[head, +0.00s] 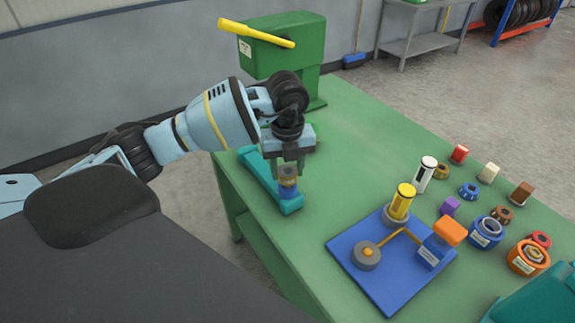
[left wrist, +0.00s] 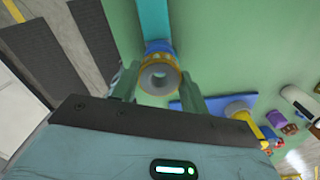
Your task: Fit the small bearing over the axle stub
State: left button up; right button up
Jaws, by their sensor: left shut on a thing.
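My left gripper (head: 288,168) points down over the near end of a teal bar (head: 262,172) at the table's left edge. It is shut on a small ring-like piece (head: 288,172), which I take to be the small bearing. In the left wrist view the piece (left wrist: 160,78) shows a grey face with a central hole and a yellow band, between the fingers (left wrist: 160,85). A blue part (head: 288,190) lies directly below it on the bar. I cannot tell whether they touch, or which part is the axle stub.
A blue board (head: 386,289) carries a yellow cylinder (head: 403,199), a grey disc (head: 366,258) and an orange block (head: 450,231). Several rings and small blocks lie at right. A green press (head: 285,45) stands behind. The green tabletop (head: 355,130) is clear in the middle.

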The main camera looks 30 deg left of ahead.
pick_arm(q)
jog(key=shift+f, duration=1.35)
pick_arm(e)
jog(key=shift+s+d+f, duration=0.15)
jog(key=shift+s+f, duration=0.15)
jog(key=shift+f, duration=0.1)
pick_arm(q)
jog(key=o, duration=1.7)
